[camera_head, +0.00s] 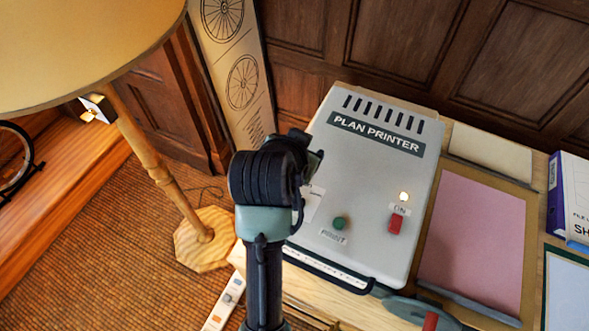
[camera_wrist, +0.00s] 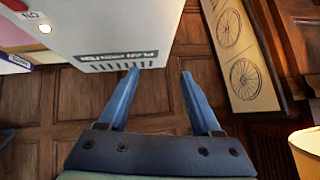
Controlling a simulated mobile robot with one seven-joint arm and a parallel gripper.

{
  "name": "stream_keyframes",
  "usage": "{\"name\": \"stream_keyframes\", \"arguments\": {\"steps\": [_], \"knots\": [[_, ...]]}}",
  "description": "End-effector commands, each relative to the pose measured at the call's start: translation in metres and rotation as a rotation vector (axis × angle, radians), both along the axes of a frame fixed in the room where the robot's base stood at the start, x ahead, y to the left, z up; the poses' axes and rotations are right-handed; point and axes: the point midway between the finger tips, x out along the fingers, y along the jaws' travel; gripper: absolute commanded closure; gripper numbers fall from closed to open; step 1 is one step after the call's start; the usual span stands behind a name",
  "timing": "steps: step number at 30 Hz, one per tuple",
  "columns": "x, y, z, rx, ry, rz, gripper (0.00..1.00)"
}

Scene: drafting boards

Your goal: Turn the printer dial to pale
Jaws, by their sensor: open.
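The grey plan printer (camera_head: 375,170) stands on a wooden table in the head view. Its upper face carries a green button (camera_head: 339,222) labelled PRINT and a red switch (camera_head: 396,224) marked ON under a lit lamp (camera_head: 403,196). I see no dial; my arm covers the printer's left side, where part of a white label (camera_head: 311,201) shows. In the wrist view the printer (camera_wrist: 120,25) appears upside down beyond my gripper (camera_wrist: 159,73). The two blue fingers are spread apart with nothing between them. In the head view my arm hides the fingers.
A floor lamp (camera_head: 155,165) stands at the left, its wide shade (camera_head: 80,45) overhead. A tall wheel drawing (camera_head: 235,70) leans by the panelled wall. Right of the printer are a pink sheet (camera_head: 473,235) on a board and a binder (camera_head: 569,200). A power strip (camera_head: 224,302) lies below.

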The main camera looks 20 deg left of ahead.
Motion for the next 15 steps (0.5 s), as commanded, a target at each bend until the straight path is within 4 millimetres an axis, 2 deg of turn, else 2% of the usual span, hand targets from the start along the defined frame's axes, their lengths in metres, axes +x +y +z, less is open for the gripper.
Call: {"name": "stream_keyframes", "arguments": {"steps": [1, 9, 15], "knots": [[-0.011, 0.003, 0.014, -0.013, 0.059, -0.004, 0.35], [-0.065, 0.005, 0.01, -0.09, 0.313, -0.042, 0.35], [-0.088, 0.003, 0.005, -0.126, 0.402, -0.063, 0.35]]}}
